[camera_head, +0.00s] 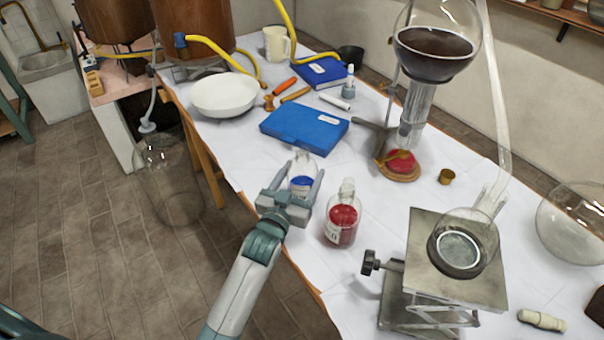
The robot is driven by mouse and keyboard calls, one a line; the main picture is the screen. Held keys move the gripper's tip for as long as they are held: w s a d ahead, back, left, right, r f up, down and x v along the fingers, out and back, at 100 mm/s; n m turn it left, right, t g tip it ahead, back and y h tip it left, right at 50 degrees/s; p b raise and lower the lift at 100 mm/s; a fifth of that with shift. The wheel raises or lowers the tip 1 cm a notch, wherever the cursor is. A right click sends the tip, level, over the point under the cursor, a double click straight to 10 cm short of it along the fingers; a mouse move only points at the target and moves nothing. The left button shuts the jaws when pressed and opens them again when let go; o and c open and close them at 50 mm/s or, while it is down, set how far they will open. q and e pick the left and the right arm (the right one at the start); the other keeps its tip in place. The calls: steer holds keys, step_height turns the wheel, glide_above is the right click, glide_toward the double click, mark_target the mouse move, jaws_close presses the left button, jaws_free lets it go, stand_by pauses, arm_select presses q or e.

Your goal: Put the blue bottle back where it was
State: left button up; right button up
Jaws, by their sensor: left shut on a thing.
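The blue bottle (301,184), a clear bottle with blue liquid low in it, stands upright at the table's front edge. My left gripper (302,190) comes from the front left and is shut on it, with a finger on either side. Whether its base touches the table is hidden by the gripper. A clear bottle with red liquid (342,220) and a stopper stands just to its right, apart from it. My right gripper is not in view.
A blue case (304,129) lies behind the bottle, with a white bowl (224,94) at back left. A metal lab jack (455,270) bearing a glass vessel stands at right. A flask on a stand (436,45) rises behind. White table surface (390,205) is clear between them.

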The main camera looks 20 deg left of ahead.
arm_select(q)
steer(key=o, duration=1.6)
steer(key=shift+f, duration=0.1)
steer(key=shift+o, duration=0.5)
